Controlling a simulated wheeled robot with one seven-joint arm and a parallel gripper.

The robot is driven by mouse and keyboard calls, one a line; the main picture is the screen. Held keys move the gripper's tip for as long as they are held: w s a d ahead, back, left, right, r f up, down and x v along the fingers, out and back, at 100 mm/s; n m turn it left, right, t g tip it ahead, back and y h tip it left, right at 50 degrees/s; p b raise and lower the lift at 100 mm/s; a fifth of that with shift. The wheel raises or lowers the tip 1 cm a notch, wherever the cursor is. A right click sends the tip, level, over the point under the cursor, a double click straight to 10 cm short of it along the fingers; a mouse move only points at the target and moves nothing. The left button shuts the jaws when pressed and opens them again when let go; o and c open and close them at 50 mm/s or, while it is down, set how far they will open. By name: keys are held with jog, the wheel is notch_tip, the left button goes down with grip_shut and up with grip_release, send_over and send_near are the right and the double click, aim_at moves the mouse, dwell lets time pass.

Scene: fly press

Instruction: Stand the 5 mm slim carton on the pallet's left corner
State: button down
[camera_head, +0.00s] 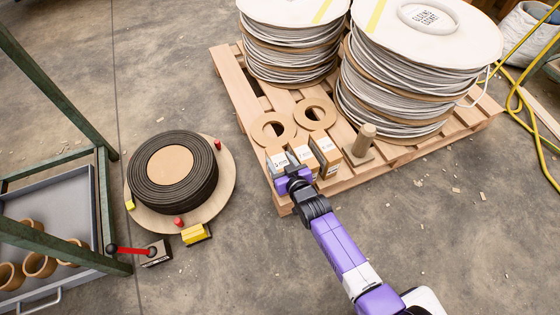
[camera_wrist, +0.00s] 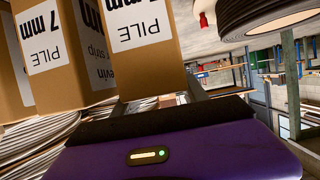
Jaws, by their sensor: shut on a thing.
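My gripper (camera_head: 286,176) is at the pallet's near-left corner, shut on a slim brown carton (camera_head: 275,158) with a white label. The same carton (camera_wrist: 138,62) shows close up in the wrist view. Its label reads "PILE" and "mm"; the number is cut off. It looks upright. I cannot tell whether its base touches the pallet (camera_head: 226,68). Beside it in the head view stand a middle carton (camera_head: 303,155) and a right carton (camera_head: 327,152). A carton at the left of the wrist view (camera_wrist: 42,50) reads "7 mm". The gripper hides the held carton's lower front.
Two cardboard rings (camera_head: 270,129) (camera_head: 316,113), a wooden peg on a base (camera_head: 361,142) and two big cable reels (camera_head: 292,45) (camera_head: 415,75) crowd the pallet. A black coil (camera_head: 172,172) lies on a disc left of it. A green-framed rack (camera_head: 60,240) stands further left.

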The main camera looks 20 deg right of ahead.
jog(key=c, duration=0.6)
grip_release()
jog(key=shift+f, duration=0.1)
jog(key=shift+r, duration=0.3)
jog(key=p+v, duration=0.5)
jog(key=v, duration=0.7)
jog(key=shift+p, duration=0.35)
jog(key=shift+f, duration=0.1)
